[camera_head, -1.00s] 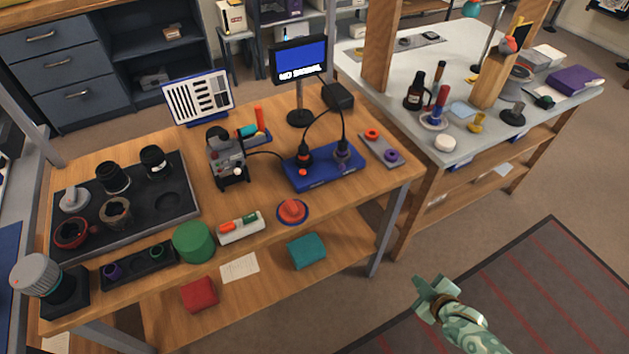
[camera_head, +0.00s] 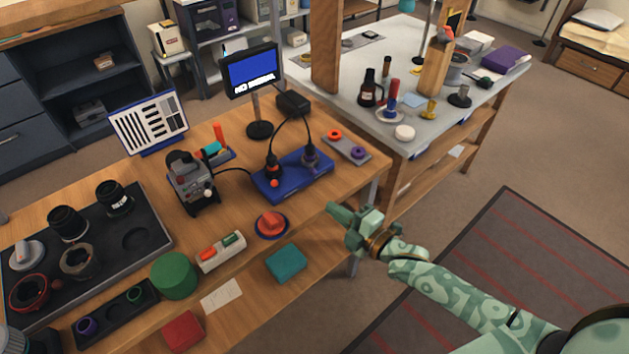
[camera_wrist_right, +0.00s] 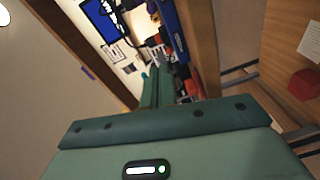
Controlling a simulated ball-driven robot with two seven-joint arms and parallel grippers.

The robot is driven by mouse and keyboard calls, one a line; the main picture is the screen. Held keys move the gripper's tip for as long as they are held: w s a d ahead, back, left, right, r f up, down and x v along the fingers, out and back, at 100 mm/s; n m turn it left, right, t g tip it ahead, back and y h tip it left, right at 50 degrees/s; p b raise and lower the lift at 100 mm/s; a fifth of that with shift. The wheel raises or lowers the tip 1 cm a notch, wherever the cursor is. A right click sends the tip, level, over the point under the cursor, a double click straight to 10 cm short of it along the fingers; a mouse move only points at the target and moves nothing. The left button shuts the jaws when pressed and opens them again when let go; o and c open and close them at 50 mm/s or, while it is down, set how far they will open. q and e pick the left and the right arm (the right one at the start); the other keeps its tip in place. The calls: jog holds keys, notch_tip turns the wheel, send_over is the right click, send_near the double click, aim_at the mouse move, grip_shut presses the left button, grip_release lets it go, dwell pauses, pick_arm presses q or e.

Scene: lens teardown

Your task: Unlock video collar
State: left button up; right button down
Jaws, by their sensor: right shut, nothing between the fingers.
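A blue connector block (camera_head: 292,186) lies on the wooden bench. Two dark plugs with cables stand upright in it: a left plug (camera_head: 272,168) with orange at its foot and a right plug (camera_head: 310,157) with a purplish-grey collar. I cannot tell which collar is the video one, or how each is turned. My right gripper (camera_head: 338,212) is shut and empty, off the bench's front edge, to the lower right of the block and apart from it. Its fingers (camera_wrist_right: 160,88) point toward the bench in the wrist view. My left gripper is not in view.
A monitor (camera_head: 251,72) with a blue screen and white text stands behind the block. A grey plate (camera_head: 347,149) with an orange and a purple ring lies to its right. A red knob (camera_head: 271,223) and a red-green holder (camera_head: 221,251) sit in front. Open floor lies right of the bench.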

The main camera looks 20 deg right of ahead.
aim_at(310, 163)
jog(key=b+x, duration=0.2)
jog(key=x, duration=0.7)
jog(key=shift+w+f+b, duration=0.2)
jog(key=shift+b, duration=0.1)
jog(key=shift+w+d+f+b, duration=0.15)
jog(key=shift+w+d+b, duration=0.15)
jog(key=shift+w+d, duration=0.25)
jog(key=shift+w+d+f+b, duration=0.15)
jog(key=shift+w+d+b, duration=0.15)
jog(key=shift+w+d, duration=0.55)
jog(key=shift+r, duration=0.1)
